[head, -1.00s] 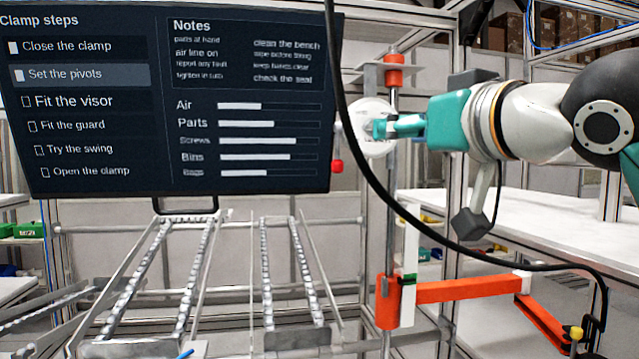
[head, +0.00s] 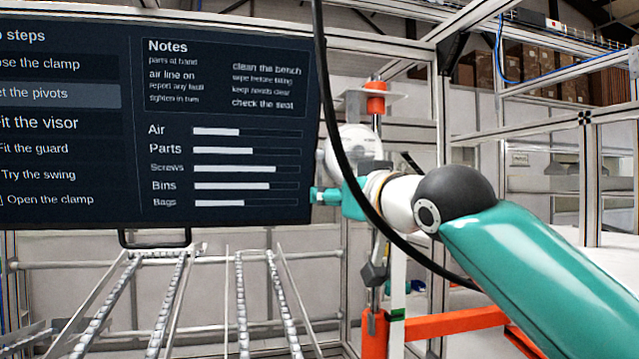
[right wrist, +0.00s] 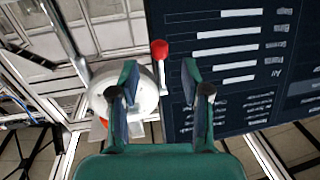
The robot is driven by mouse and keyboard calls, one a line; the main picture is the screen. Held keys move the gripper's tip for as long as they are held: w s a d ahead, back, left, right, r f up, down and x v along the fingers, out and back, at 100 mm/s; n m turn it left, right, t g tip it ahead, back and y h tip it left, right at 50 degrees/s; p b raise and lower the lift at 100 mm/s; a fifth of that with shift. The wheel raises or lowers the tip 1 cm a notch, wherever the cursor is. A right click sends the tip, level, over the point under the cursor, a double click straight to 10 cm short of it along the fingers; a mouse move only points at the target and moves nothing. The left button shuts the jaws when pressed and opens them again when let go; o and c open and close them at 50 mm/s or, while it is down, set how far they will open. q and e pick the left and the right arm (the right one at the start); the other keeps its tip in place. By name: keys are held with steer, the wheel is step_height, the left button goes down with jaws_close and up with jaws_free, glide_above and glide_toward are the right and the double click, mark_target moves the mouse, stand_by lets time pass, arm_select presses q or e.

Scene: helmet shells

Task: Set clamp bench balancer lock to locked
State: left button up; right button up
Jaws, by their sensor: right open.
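The balancer is a round white housing (head: 352,148) on an upright post, just right of the dark screen. In the right wrist view, the housing (right wrist: 145,92) shows behind my left-hand finger. A lever with a red knob (right wrist: 160,48) stands at its edge, and the knob appears in the gap between my fingertips. The red knob is hidden in the head view. My left gripper is out of view.
The dark screen (head: 225,120) hangs close beside my right fingertips. A black cable (head: 330,130) passes in front of my right wrist. An orange bracket arm (head: 455,323) juts right below. Roller rails (head: 165,300) lie lower left.

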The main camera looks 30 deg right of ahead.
mark_target(320, 176)
steer(key=w+p, duration=0.1)
steer(key=w, duration=0.3)
steer(key=w+p, duration=0.1)
steer(key=w, duration=0.1)
steer(key=shift+w+d+p, duration=0.2)
steer(key=shift+d+p, duration=0.1)
jaws_close()
